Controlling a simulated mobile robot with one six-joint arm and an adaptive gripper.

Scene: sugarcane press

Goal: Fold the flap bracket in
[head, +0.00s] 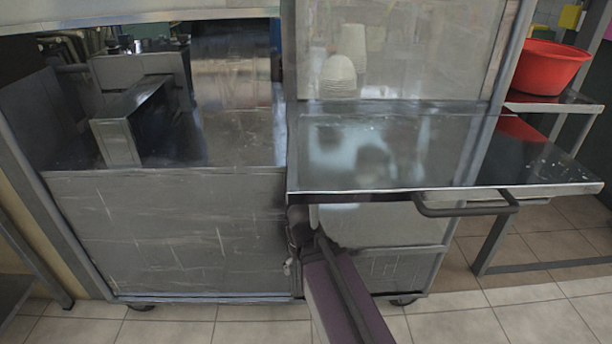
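The flap (400,150) is a shiny metal shelf, raised level on the front of the metal press cabinet. Under its front edge, right of the middle, a dark tubular bar bent into a loop (465,210) shows; it looks like the flap bracket, standing out below the flap. Its inner part and its joint to the cabinet are hidden by the flap. A dark purple-grey link, probably of my arm, rises from the bottom middle to beneath the flap's left corner. I see no gripper fingers, so I cannot tell where my gripper is relative to the bracket.
The cabinet's lower front panel (170,235) fills the left, with an open metal bay above it. A red basin (548,68) stands on a side shelf at the right. Stacked pale cups (339,75) show behind the flap. Tiled floor is free at the lower right.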

